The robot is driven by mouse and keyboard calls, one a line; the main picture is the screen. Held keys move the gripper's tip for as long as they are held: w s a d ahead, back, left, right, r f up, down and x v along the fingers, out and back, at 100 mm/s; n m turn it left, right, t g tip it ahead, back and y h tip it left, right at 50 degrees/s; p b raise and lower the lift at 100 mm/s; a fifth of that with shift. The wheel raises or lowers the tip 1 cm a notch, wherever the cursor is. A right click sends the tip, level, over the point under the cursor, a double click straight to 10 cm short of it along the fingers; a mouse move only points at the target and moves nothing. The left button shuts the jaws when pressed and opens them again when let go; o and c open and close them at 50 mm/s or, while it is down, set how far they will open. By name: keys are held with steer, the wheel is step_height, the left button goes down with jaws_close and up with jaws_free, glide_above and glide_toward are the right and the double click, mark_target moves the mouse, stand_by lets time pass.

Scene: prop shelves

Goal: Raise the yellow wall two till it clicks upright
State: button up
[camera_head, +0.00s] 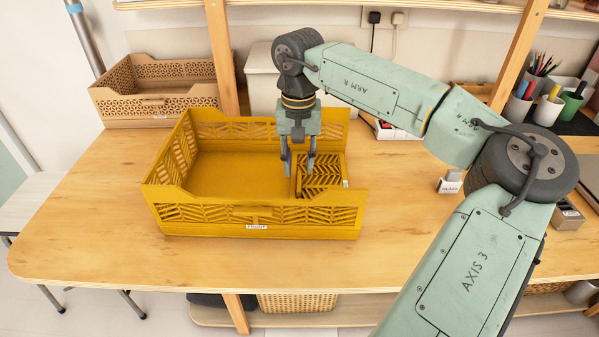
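A yellow folding crate (250,232) stands on the wooden table, with a label on its front wall. Its left, front and back walls are up. At the right end a patterned yellow wall panel (325,178) lies folded inward over the crate floor, with a small pale tag at its right edge. I cannot read a number on it, so I cannot tell for sure that it is wall two. My gripper (298,170) points down inside the crate above the panel's left part. Its fingers are apart with nothing between them. I cannot tell whether a fingertip touches the panel.
A brown patterned crate (155,97) stands at the back left, and a pale bin (262,85) behind the yellow crate. Wooden posts (221,55) rise at the back. Pen cups (547,108) and small blocks (450,182) are on the right. The table's front and left are clear.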

mark_target(299, 181)
steer(key=shift+f+p, duration=0.35)
steer(key=shift+f, duration=1.95)
jaws_close()
